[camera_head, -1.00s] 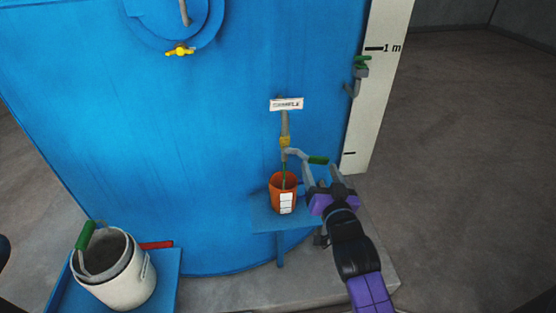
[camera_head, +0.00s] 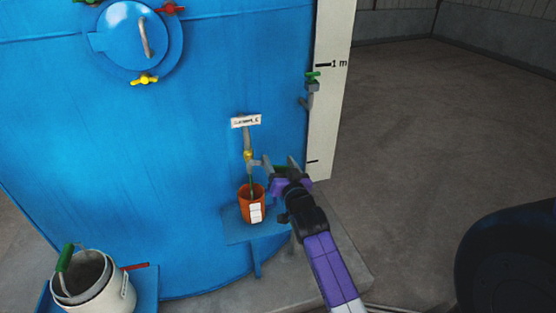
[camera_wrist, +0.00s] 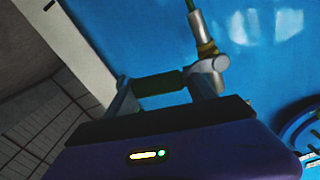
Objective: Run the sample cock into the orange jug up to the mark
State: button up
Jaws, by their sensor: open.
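The sample cock (camera_head: 249,157) is a grey and brass fitting under a SAMPLE label (camera_head: 246,121) on the blue tank. Its green lever handle (camera_head: 282,168) points right; it shows dark in the wrist view (camera_wrist: 160,84). A thin green line, like a liquid stream, runs from its spout (camera_wrist: 197,24) into the orange jug (camera_head: 245,207). The jug stands upright on a small blue shelf, with a white label on its front. The liquid level and mark cannot be made out. My gripper (camera_head: 279,163) is open, its fingers around the lever, one near each end.
The blue shelf (camera_head: 236,232) juts from the tank. Another green-handled valve (camera_head: 312,80) is above right, by the white scale board (camera_head: 326,120). Floor at right is open, except for a dark rounded object (camera_head: 510,255).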

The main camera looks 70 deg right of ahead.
jog(key=shift+w+d, duration=0.35)
jog(key=shift+d, duration=0.1)
grip_shut()
jog(key=shift+r+n+p, duration=0.8)
jog(key=shift+r+n, duration=0.4)
jog(key=shift+n, duration=0.5)
grip_release()
